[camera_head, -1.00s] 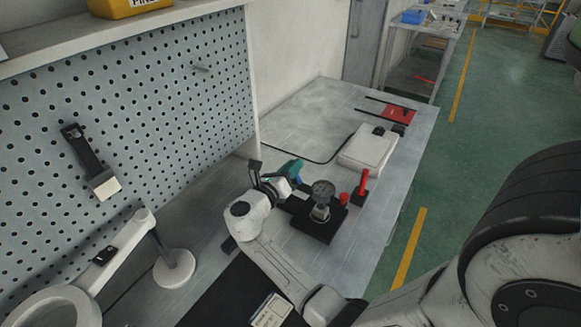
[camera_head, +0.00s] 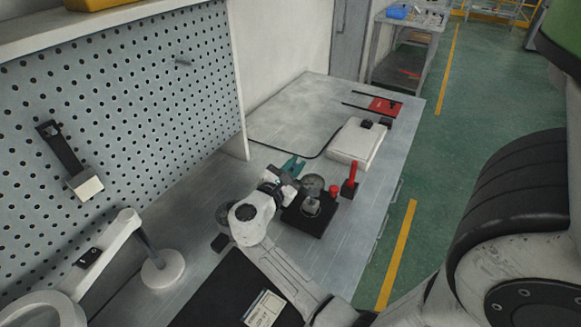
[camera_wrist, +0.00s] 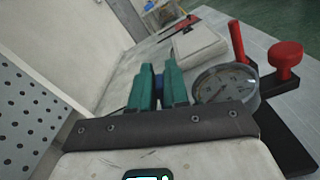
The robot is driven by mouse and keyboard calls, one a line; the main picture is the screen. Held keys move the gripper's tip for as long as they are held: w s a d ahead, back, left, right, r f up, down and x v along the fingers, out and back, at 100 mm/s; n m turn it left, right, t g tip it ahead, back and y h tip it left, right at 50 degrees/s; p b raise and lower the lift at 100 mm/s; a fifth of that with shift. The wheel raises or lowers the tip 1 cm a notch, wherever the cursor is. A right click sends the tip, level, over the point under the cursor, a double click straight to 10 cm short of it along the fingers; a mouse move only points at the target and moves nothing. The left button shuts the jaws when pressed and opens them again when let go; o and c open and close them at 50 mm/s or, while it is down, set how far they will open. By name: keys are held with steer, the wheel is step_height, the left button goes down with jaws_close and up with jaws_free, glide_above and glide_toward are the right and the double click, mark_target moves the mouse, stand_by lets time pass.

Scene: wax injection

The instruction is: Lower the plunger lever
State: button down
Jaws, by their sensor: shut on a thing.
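My gripper (camera_head: 292,166) has teal fingers, seen close up in the wrist view (camera_wrist: 158,82). The wax injector stands on a black base (camera_head: 303,222), just right of and nearer than my fingers in the head view. Its round gauge (camera_wrist: 226,84) is right of my fingers in the wrist view. A red knob (camera_wrist: 285,57) and an upright red handle (camera_wrist: 237,41) stand beyond the gauge.
A white box (camera_head: 355,143) and a red item (camera_head: 385,106) lie further along the bench (camera_head: 310,95). A pegboard (camera_head: 130,100) rises at the left. A magnifier lamp base (camera_head: 163,270) stands at the near left. The far bench surface is mostly clear.

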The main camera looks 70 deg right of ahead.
steer(key=shift+s+a+f+m+b, duration=0.15)
steer(key=shift+s+m+b, duration=0.1)
steer(key=shift+m, duration=0.25)
steer(key=shift+s+d+f+m+b, duration=0.15)
steer(key=shift+m+b, duration=0.1)
steer(key=shift+m, duration=0.25)
steer(key=shift+a, duration=0.1)
steer(key=c, duration=1.2)
jaws_free()
steer(key=shift+s, duration=0.1)
